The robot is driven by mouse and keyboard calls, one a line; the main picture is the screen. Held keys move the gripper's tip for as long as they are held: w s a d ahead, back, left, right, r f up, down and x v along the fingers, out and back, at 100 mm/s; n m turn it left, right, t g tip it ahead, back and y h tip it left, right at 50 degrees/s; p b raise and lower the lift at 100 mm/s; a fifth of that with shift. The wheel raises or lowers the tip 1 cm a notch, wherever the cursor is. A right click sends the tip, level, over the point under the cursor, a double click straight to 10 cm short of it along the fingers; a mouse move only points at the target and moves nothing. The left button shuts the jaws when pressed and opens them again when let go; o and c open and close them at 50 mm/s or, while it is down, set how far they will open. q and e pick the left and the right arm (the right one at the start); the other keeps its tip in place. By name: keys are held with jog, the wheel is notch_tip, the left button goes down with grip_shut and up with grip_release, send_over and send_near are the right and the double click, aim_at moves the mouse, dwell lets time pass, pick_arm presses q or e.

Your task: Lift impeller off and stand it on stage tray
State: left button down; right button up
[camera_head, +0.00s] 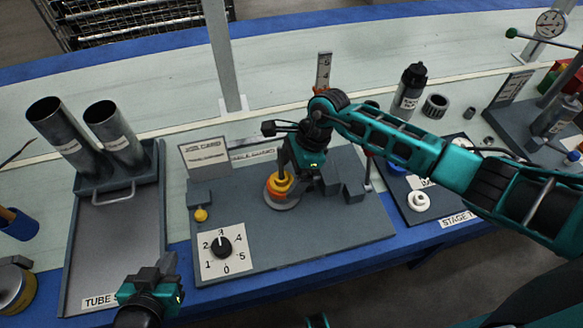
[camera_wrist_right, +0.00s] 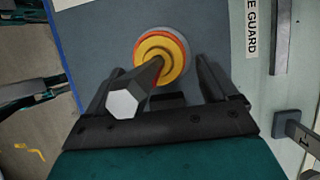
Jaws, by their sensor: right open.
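The impeller, a yellow and orange disc (camera_head: 279,186), sits on a round grey base on the middle grey board. In the right wrist view the impeller (camera_wrist_right: 162,52) lies just beyond my fingertips. A grey hex-ended shaft (camera_wrist_right: 124,103) rises from its middle toward the camera and stands between my fingers. My right gripper (camera_head: 284,160) points down over the impeller, open; it also shows in the right wrist view (camera_wrist_right: 160,68). My left gripper (camera_head: 165,266) hangs at the lower left, apart from the impeller; its jaw gap is unclear. The stage tray (camera_head: 436,212) is at the right, partly hidden by my right arm.
A white round part (camera_head: 418,201) stands on the stage tray. A numbered dial (camera_head: 221,246) and a yellow knob (camera_head: 201,215) are on the middle board. The tube tray (camera_head: 105,250) holds two metal tubes (camera_head: 62,130) at the left. An upright gauge (camera_head: 323,72) stands behind.

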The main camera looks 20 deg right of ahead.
jog(key=shift+c, duration=0.2)
pick_arm(q)
jog(key=shift+s+f, duration=0.1)
jog(key=shift+f, duration=0.15)
pick_arm(e)
jog(key=c, duration=1.1)
jog(key=o, duration=0.4)
jog(key=c, duration=0.7)
pick_arm(q)
jog(key=shift+r, duration=0.15)
jog(key=shift+r+p, duration=0.3)
jog(key=shift+p, duration=0.05)
pick_arm(e)
jog(key=shift+r, duration=0.55)
pick_arm(q)
jog(key=shift+f, duration=0.1)
